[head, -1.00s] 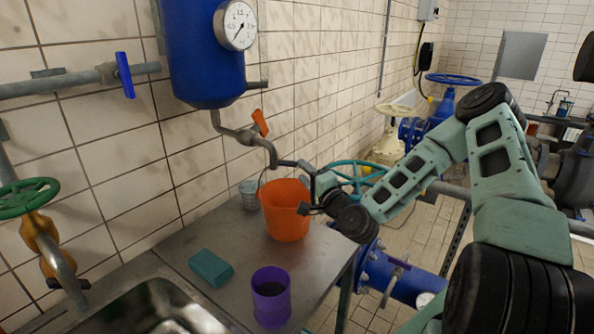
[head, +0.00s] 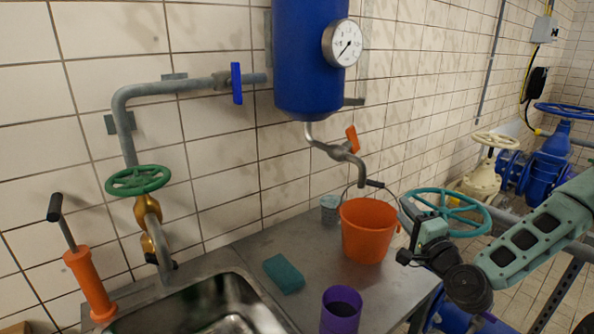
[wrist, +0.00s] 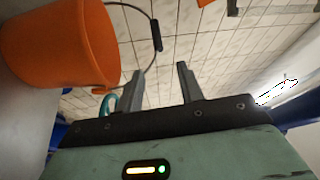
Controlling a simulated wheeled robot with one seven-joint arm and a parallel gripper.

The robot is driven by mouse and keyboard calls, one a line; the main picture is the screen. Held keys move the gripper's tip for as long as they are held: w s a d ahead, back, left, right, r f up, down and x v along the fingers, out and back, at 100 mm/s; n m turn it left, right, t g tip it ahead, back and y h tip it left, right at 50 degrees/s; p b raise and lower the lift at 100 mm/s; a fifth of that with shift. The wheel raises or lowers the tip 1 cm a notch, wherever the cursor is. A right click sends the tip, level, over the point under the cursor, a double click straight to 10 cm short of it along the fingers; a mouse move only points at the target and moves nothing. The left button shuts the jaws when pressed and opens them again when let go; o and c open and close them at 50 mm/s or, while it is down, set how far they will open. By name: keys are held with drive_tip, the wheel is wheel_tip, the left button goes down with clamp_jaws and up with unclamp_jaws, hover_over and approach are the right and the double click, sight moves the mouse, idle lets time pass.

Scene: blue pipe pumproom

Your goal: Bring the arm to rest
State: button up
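My gripper (head: 403,228) is to the right of the orange bucket (head: 368,232) in the head view, close to its rim. In the wrist view my gripper (wrist: 160,85) has its two fingers apart with nothing between them. The bucket (wrist: 55,42) fills the upper left there, outside the fingers. Its wire handle with a dark grip (wrist: 157,35) stands out beyond the fingertips. The bucket stands upright on the metal counter (head: 300,235), below the spout with the orange lever (head: 352,138). My arm is bent and reaches in from the right.
A teal sponge (head: 284,274), a purple cup (head: 340,312) and a small grey cup (head: 329,208) are on the counter. The sink (head: 215,310) is at front left. A teal handwheel (head: 450,207) is close behind my gripper. Pipes and blue valves crowd the right.

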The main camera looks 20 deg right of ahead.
drive_tip(key=s+a+f+n+g+y, duration=0.3)
drive_tip(key=a+f+n+g, duration=0.5)
drive_tip(key=n+g, duration=0.5)
drive_tip(key=s+a+r+n+g+h, duration=0.2)
drive_tip(key=s+r+n+g, duration=0.2)
drive_tip(key=s+r, duration=0.6)
drive_tip(key=s+a+r+n+g, duration=0.1)
drive_tip(key=s+a+n, duration=0.2)
drive_tip(key=s+a, duration=0.3)
drive_tip(key=s+a+r+n+g, duration=0.1)
drive_tip(key=s+a+n, duration=0.3)
drive_tip(key=s+a, duration=0.3)
drive_tip(key=a, duration=0.5)
drive_tip(key=shift+s+r+n+g, duration=0.2)
drive_tip(key=shift+s+n+g, duration=0.1)
